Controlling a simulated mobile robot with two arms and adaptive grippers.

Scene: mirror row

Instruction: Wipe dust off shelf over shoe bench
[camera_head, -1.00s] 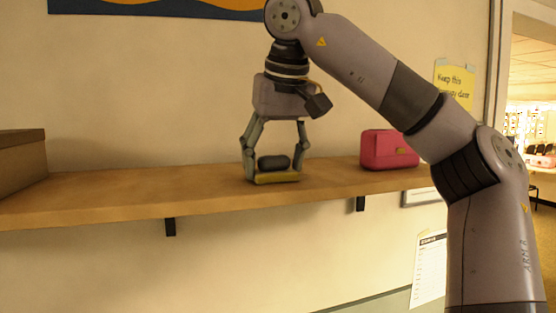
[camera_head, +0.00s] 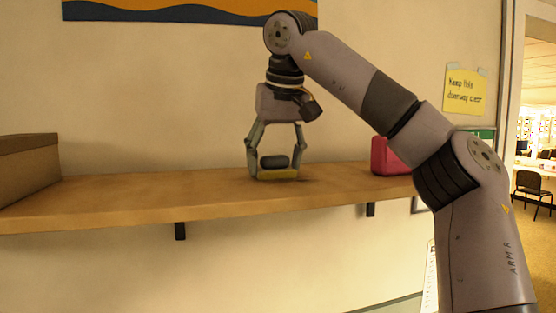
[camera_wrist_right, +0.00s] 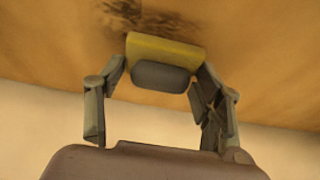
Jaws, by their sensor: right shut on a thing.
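The wooden shelf (camera_head: 130,200) runs along the wall on black brackets. My right gripper (camera_head: 277,164) is shut on a sponge with a dark grip and a yellow base (camera_head: 278,174). The yellow base is down at the shelf top, near the middle. In the right wrist view, the sponge (camera_wrist_right: 168,50) sits between the fingers of the gripper (camera_wrist_right: 160,80). A dark dust patch (camera_wrist_right: 150,18) lies on the shelf just past the sponge. A little dark shows beside the sponge in the head view. My left gripper is not in view.
A brown box (camera_head: 28,165) stands at the shelf's left end. A pink bag (camera_head: 388,157) stands to the right, partly behind my right arm. A yellow note (camera_head: 464,90) is on the wall by the doorway. The shelf between box and gripper is clear.

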